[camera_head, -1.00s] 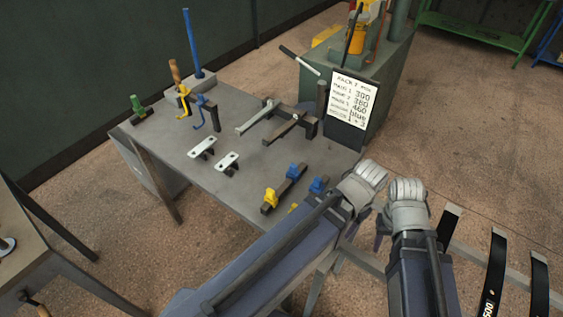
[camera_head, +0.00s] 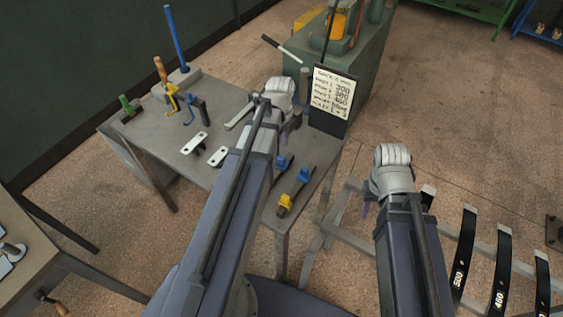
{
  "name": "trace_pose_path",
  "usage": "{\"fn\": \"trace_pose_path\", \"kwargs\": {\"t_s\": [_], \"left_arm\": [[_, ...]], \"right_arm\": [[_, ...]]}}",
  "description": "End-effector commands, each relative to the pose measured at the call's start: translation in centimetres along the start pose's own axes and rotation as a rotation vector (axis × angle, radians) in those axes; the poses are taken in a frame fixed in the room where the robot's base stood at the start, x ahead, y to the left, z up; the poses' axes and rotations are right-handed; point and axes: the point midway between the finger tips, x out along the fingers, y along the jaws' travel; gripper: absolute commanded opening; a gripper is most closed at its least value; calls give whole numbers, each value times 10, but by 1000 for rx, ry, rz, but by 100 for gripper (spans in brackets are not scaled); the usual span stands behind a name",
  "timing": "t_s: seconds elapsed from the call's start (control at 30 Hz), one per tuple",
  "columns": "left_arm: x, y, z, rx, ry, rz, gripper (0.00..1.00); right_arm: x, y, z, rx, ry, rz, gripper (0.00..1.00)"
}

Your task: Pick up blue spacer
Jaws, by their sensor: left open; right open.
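Two blue spacers, one (camera_head: 283,163) and another (camera_head: 303,175), sit on dark bars near the right edge of the grey table (camera_head: 160,130). A yellow piece (camera_head: 285,201) is on the nearer bar. My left gripper (camera_head: 287,128) is over the table beyond the blue spacers, apart from them, its fingers mostly hidden below the pale wrist. It holds nothing that I can see. My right gripper (camera_head: 366,207) is off the table's right side, near the floor rack, with its fingers mostly hidden. My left forearm covers part of the table beside the spacers.
A written sign (camera_head: 332,92) leans at a green machine (camera_head: 372,55). A rack with black leaf springs (camera_head: 500,270) lies to the right.

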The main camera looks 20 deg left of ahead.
Motion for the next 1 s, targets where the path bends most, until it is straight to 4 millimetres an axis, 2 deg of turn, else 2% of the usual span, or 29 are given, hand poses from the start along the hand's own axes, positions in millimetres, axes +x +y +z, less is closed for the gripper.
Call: {"fn": "trace_pose_path", "kwargs": {"t_s": [0.17, 0.47, 0.77, 1.0], "left_arm": [[2, 0, 1, 11, 0, 0, 55], [27, 0, 0, 9, 0, 0, 55], [32, -1, 0, 9, 0, 0, 55], [58, -4, -1, 9, 0, 0, 55]], "right_arm": [[2, 0, 0, 0, 0, 0, 44], [27, -3, -2, 0, 0, 0, 44], [32, -3, -2, 0, 0, 0, 44], [58, -6, -3, 0, 0, 0, 44]]}}
